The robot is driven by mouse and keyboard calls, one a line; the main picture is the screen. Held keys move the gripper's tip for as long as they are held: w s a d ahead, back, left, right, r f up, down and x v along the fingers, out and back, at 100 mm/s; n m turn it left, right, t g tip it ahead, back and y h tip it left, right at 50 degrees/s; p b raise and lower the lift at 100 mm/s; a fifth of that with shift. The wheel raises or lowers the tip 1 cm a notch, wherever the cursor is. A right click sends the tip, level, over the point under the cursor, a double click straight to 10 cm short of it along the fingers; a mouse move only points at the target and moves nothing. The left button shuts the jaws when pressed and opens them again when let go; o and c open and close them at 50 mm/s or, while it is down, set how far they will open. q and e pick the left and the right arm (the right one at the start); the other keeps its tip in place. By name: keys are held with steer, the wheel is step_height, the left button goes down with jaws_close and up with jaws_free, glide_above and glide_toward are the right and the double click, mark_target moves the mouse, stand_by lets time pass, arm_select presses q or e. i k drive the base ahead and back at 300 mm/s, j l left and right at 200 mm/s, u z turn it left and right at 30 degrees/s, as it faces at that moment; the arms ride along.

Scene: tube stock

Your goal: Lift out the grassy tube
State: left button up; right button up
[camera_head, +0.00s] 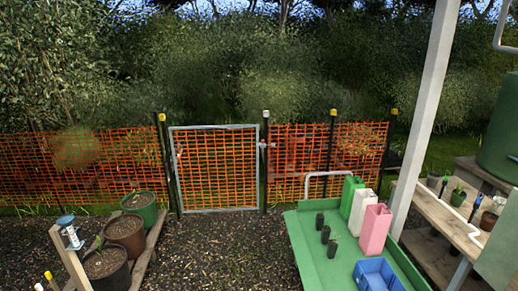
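Several small dark tubes stand in a row on the green tabletop at the lower right. The far tube (320,219), the middle tube (325,234) and the near tube (332,248) are upright and a little apart. They are too small for me to tell which one holds grass. A blue crate (375,275) sits on the same table, closer to me, cut by the lower edge of the picture; I cannot make out clearly what is inside it. Neither of my grippers shows in this view.
The green table (308,262) also bears a green can (351,195), a white can (361,210) and a pink can (375,229). A pale post (425,110) rises behind. Large pots (125,232) stand left. Gravel (215,250) is open before the gate (215,168).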

mark_target(326, 231)
steer(key=i+j+z, duration=0.1)
steer(key=i+z, duration=0.2)
steer(key=i, duration=0.25)
steer(key=i+j+z, duration=0.3)
steer(key=i, duration=0.2)
steer(key=i+j+z, duration=0.35)
steer(key=i, duration=0.15)
steer(key=i+l, duration=0.05)
steer(key=l, duration=0.05)
